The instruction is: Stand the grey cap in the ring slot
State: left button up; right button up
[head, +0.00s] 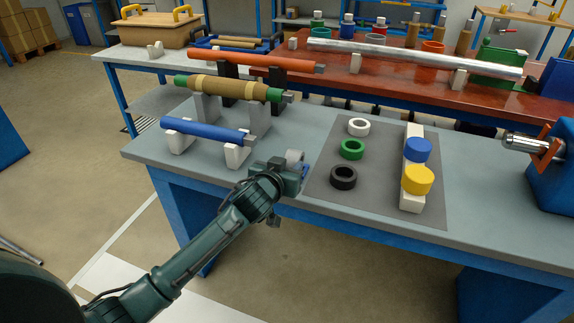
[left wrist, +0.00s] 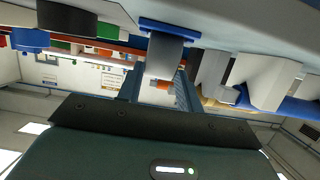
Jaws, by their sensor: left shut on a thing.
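My left gripper (head: 297,167) is at the front of the grey table, just left of the dark mat. It is shut on the grey cap (head: 295,156), a short grey round piece partly hidden by the gripper. On the mat, a white ring (head: 358,127), a green ring (head: 351,149) and a black ring (head: 343,177) lie in a column. Right of them, a blue cap (head: 418,149) and a yellow cap (head: 418,180) sit along a white strip (head: 411,203). I cannot tell which place is the ring slot. My right gripper is out of view.
The grey mat (head: 382,190) has bare room between the rings and the strip. A blue roll (head: 207,129) and a brown-green bushing (head: 228,88) rest on supports behind the left gripper. A blue machine with a metal spindle (head: 522,143) stands at the right.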

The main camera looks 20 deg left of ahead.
pick_arm(q)
jog(key=o, duration=1.1)
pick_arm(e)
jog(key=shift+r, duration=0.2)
pick_arm(q)
jog(key=shift+s, duration=0.1)
jog(key=p+v, duration=0.1)
jog(key=v, duration=1.2)
jog(key=shift+r, duration=0.1)
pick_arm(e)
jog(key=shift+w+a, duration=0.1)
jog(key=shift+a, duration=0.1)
